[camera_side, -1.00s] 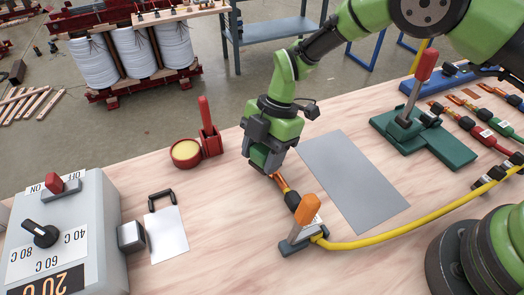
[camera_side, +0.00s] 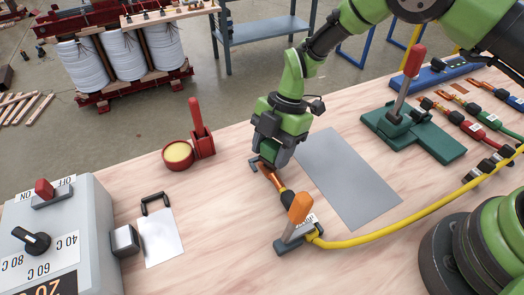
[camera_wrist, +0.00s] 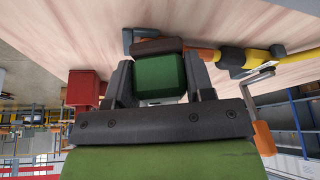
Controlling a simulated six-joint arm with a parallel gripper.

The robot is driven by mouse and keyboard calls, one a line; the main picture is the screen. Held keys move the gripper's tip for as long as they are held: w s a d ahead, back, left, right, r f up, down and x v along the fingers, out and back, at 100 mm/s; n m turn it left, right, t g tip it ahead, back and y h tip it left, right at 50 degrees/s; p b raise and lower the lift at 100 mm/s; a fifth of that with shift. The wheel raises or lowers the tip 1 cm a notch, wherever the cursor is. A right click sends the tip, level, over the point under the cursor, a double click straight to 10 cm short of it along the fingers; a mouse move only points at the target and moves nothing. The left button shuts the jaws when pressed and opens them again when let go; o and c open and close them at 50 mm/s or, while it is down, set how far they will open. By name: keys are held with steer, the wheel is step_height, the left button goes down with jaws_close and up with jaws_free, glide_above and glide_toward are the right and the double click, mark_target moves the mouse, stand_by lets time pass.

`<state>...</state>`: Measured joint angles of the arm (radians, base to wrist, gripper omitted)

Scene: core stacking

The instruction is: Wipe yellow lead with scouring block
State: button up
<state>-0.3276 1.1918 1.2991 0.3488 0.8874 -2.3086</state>
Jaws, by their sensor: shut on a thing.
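My gripper (camera_side: 277,155) is shut on the scouring block, just above the bare copper end of the yellow lead. In the wrist view the block (camera_wrist: 160,76) is green with a brown face and sits between both fingers (camera_wrist: 158,85). Its brown face is at or very near the copper; I cannot tell if they touch. In the side view the block is mostly hidden by the gripper. The yellow lead (camera_side: 385,233) runs to a black sleeve and copper end (camera_side: 272,178). A clamp with an orange handle (camera_side: 299,207) stands at the lead.
A dark bracket (camera_side: 255,166) is at the copper tip. A grey plate (camera_side: 347,178) lies right of the gripper. A red holder with a yellow-filled cup (camera_side: 178,155) stands left. A green clamp (camera_side: 415,135) and other leads are at right, a grey control box (camera_side: 85,225) at left.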

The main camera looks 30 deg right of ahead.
steer(key=shift+d+f, duration=0.1)
steer(key=shift+f, duration=0.05)
steer(key=shift+a+f, duration=0.1)
steer(key=shift+a, duration=2)
steer(key=shift+c, duration=0.4)
steer(key=shift+s+f, duration=0.1)
steer(key=c, duration=0.3)
step_height(320, 180, up, 6)
steer(key=shift+d, duration=0.1)
steer(key=shift+r, duration=1.55)
